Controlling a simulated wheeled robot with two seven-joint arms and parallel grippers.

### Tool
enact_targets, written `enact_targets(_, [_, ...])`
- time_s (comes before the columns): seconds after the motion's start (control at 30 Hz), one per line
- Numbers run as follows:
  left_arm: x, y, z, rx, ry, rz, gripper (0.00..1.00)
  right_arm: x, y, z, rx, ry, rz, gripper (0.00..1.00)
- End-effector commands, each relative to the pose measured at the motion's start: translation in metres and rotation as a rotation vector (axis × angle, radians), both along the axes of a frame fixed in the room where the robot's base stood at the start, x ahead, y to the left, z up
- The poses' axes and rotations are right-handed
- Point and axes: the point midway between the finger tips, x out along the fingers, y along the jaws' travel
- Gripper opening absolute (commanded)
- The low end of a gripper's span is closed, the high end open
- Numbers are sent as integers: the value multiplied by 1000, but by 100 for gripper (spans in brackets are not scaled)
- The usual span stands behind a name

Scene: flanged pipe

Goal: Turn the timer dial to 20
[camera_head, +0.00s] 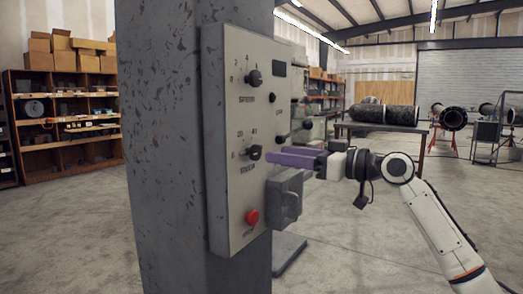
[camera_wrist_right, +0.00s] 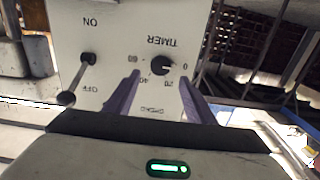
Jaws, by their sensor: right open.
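The timer dial (camera_wrist_right: 161,66) is a small black knob on the pale control panel (camera_head: 232,110). In the right wrist view, where the lettering is upside down, its light mark appears to point at or near 0. The dial also shows in the head view (camera_head: 254,153), on the lower part of the panel. My right gripper (camera_head: 275,155) has purple fingers, open and reaching toward the dial from the right. In the wrist view the dial appears between the fingertips (camera_wrist_right: 160,77); I cannot tell whether they touch it. My left gripper is not in view.
An ON/OFF lever (camera_wrist_right: 80,78) sits beside the timer, its knob toward OFF. An upper dial (camera_head: 254,78), a red button (camera_head: 252,217) and a grey box (camera_head: 285,197) are on the panel. The panel is fixed to a thick grey column (camera_head: 165,130).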

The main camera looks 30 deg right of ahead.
Motion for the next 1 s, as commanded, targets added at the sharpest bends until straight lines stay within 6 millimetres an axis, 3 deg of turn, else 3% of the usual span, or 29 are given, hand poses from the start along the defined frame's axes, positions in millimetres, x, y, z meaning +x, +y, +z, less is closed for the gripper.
enact_targets(0.1, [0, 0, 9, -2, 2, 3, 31, 23, 10, 5, 4, -2, 2, 50])
enact_targets(0.33, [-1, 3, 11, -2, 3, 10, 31, 55, 23, 2, 4, -1, 0, 50])
enact_targets(0.77, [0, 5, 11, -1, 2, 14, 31, 65, 27, -1, 0, 1, 0, 50])
enact_targets(1.0, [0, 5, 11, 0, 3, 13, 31, 65, 27, -1, 1, 1, 0, 11])
